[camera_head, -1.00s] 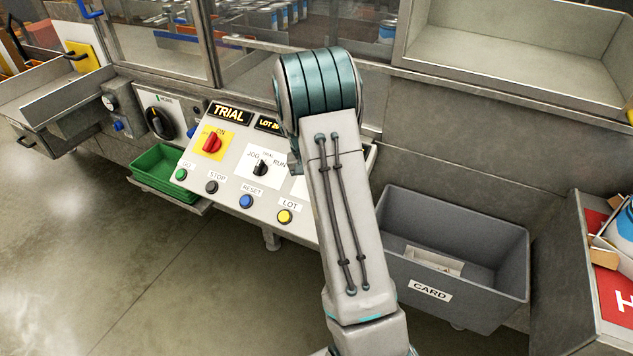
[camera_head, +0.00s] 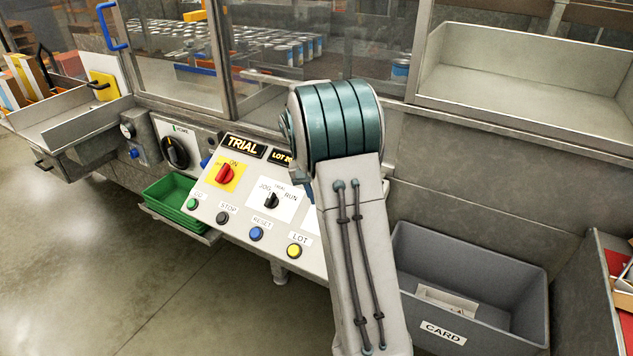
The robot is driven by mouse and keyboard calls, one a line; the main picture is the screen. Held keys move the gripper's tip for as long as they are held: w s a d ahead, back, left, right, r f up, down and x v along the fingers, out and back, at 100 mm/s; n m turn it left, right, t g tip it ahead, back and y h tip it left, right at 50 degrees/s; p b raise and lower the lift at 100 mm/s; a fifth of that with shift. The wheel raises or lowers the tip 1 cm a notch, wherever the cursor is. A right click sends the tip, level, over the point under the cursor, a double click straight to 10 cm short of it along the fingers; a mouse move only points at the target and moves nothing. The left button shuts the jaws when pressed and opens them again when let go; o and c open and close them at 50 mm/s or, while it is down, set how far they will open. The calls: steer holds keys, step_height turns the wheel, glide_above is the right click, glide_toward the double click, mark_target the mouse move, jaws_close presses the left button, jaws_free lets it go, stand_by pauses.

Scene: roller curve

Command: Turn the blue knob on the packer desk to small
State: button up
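A sloped white control panel (camera_head: 222,195) stands at the middle left. It carries a red knob (camera_head: 225,174) on a yellow plate, a black JOG/RUN selector (camera_head: 271,200), and a blue RESET button (camera_head: 256,234) among several buttons. No knob marked "small" can be read. A small blue part (camera_head: 134,154) sits under a gauge on the left, and another blue part (camera_head: 206,160) shows beside the panel's upper left edge; I cannot tell whether either is the blue knob. My arm covers the panel's right part. My gripper is out of sight.
A green bin (camera_head: 172,197) stands left of the panel. A grey CARD bin (camera_head: 510,282) stands right of my arm. A black rotary switch (camera_head: 176,152) is on the wall at left. Glazed guards and an empty metal tray (camera_head: 515,75) lie behind. The floor at left is clear.

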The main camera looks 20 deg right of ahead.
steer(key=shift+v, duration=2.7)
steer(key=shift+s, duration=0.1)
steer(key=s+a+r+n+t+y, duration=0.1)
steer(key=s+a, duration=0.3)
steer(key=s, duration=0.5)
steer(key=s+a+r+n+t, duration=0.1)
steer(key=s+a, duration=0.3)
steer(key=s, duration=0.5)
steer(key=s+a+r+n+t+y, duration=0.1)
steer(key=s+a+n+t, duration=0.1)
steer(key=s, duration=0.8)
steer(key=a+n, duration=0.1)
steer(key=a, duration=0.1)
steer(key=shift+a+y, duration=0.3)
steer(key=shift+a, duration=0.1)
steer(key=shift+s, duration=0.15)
